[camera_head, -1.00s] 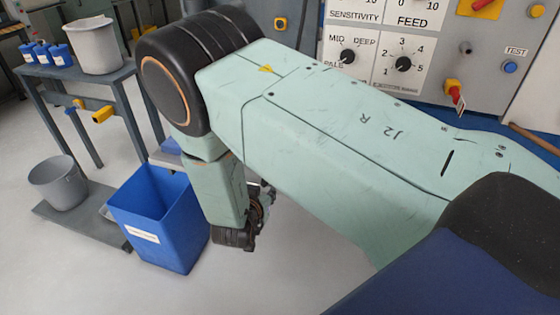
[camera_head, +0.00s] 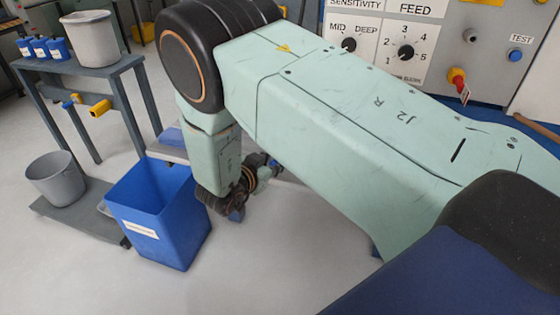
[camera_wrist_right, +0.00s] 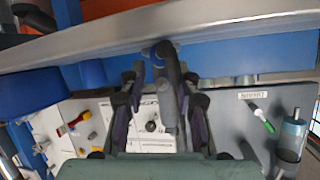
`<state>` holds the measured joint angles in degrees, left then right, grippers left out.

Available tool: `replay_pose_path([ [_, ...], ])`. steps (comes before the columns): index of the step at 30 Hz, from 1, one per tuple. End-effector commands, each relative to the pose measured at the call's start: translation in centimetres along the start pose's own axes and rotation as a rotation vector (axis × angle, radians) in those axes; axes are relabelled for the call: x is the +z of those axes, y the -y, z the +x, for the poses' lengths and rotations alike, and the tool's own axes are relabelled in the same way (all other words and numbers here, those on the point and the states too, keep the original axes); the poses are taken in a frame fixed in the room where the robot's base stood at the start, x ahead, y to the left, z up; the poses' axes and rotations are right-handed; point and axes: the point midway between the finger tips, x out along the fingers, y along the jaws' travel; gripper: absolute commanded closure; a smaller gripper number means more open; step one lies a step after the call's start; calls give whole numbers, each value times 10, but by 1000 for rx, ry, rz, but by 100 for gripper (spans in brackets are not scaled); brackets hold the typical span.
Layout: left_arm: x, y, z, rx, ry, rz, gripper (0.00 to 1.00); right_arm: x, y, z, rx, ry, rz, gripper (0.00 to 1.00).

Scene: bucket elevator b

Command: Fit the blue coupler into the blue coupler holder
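A small blue fitting (camera_head: 71,101) is on the frame of the grey rack at the left in the head view, beside a yellow fitting (camera_head: 100,108). I cannot tell whether the blue one is the coupler or its holder. My left gripper is out of view.
The rack top (camera_head: 85,65) holds a pale bucket (camera_head: 86,37) and several blue bottles. A control panel (camera_head: 470,20) is behind my right arm. Floor in front is clear.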

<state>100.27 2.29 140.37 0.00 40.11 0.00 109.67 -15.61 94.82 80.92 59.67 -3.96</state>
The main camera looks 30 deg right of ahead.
Motion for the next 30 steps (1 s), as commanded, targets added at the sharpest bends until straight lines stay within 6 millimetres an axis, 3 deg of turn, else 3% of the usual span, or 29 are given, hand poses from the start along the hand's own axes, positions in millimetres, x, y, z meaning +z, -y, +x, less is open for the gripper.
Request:
replay_pose_path([
  [9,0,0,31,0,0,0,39,2,1,35,2,1,3,68],
  [21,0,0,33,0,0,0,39,-1,2,41,0,0,0,68],
  [30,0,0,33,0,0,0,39,0,2,41,0,1,0,94],
])
